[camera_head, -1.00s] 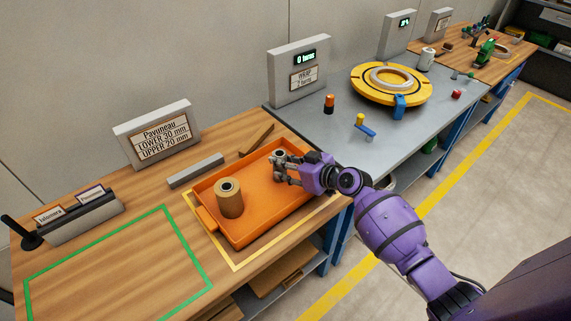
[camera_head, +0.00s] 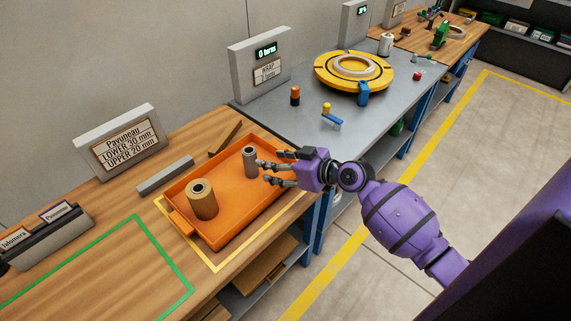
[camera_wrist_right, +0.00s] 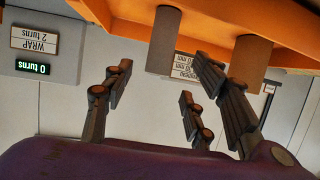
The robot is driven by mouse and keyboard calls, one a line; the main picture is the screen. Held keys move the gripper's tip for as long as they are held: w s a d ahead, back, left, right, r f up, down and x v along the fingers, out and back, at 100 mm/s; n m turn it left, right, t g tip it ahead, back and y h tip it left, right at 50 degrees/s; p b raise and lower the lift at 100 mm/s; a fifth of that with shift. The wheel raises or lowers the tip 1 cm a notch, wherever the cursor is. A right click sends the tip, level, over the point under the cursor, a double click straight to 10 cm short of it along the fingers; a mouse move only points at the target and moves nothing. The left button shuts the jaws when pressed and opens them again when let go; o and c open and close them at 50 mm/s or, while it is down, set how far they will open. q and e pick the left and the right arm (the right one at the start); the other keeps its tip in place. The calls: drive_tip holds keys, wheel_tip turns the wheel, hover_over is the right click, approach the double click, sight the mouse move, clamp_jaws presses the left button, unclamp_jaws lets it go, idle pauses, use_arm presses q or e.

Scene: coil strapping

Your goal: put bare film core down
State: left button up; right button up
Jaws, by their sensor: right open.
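The bare film core (camera_head: 250,161), a small grey cylinder with a hollow top, stands upright in the orange tray (camera_head: 226,242) near its far right end. My right gripper (camera_head: 265,173) is open beside the core, on its right, with its fingers pointing at it and a small gap visible. In the upside-down right wrist view the core (camera_wrist_right: 164,42) stands beyond the open fingers (camera_wrist_right: 160,78), with nothing between them.
A brown film roll (camera_head: 202,203) stands in the tray's left part; it also shows in the right wrist view (camera_wrist_right: 250,63). A grey bar (camera_head: 165,175) lies behind the tray. A yellow turntable (camera_head: 352,76) sits on the grey table. The green-outlined area (camera_head: 100,285) is clear.

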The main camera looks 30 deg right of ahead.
drive_tip(key=s+f+m+g+h, duration=0.2)
drive_tip(key=s+f+m+h, duration=0.1)
drive_tip(key=s+f, duration=1.25)
drive_tip(key=s+a+f+m+h, duration=0.1)
drive_tip(key=s+f, duration=0.1)
drive_tip(key=s, duration=1)
drive_tip(key=s+a+f+m+g+h, duration=0.1)
drive_tip(key=s+a+f+h, duration=0.1)
drive_tip(key=s, duration=1)
drive_tip(key=shift+s+a+f+g+h, duration=0.3)
drive_tip(key=shift+f, duration=0.3)
